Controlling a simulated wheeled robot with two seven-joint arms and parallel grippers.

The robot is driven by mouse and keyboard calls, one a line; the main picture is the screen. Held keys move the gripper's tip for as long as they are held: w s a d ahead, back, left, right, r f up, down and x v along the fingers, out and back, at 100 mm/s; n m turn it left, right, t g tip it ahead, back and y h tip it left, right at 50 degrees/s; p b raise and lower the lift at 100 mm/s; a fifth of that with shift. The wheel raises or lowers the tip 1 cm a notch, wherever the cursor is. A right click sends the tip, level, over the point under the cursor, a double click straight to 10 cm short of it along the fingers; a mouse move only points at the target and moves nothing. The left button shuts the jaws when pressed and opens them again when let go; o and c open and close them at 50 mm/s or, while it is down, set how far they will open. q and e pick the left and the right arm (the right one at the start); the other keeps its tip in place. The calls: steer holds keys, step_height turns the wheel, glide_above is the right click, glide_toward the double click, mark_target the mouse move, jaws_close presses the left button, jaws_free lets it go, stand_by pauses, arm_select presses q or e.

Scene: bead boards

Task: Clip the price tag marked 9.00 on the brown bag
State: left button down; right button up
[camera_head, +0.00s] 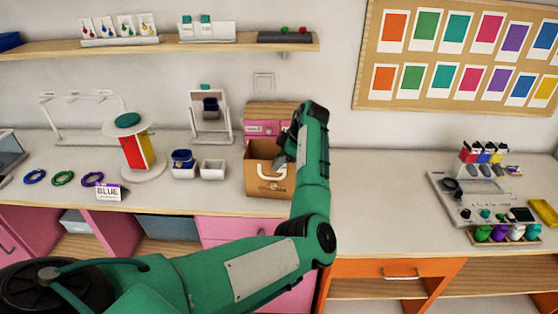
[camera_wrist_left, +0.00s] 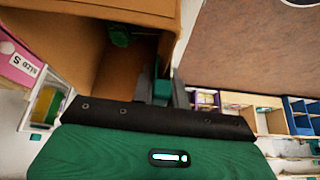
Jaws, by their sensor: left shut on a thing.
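The brown bag (camera_head: 257,181) stands open at the top on the counter, left of my left forearm, with a pale handle on its front. In the left wrist view its open brown inside (camera_wrist_left: 110,65) fills the upper left. My left gripper (camera_head: 283,159) is at the bag's right rim, partly hidden by my arm. In the left wrist view the gripper (camera_wrist_left: 161,88) is shut on a small teal piece (camera_wrist_left: 161,90). No number can be read on it, so I cannot tell whether it is the 9.00 tag, or whether it touches the rim. My right gripper is not in view.
Pink drawers (camera_head: 262,129) stand behind the bag. A small mirror stand (camera_head: 209,115) and white cups (camera_head: 212,169) are to its left. White holders with teal pieces (camera_head: 207,31) sit on the wall shelf.

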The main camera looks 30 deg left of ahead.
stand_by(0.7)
arm_select(q)
steer(key=shift+f, duration=0.1)
steer(key=c, duration=0.9)
jaws_free()
steer(key=shift+r+p, duration=2.95)
steer(key=shift+r, duration=1.1)
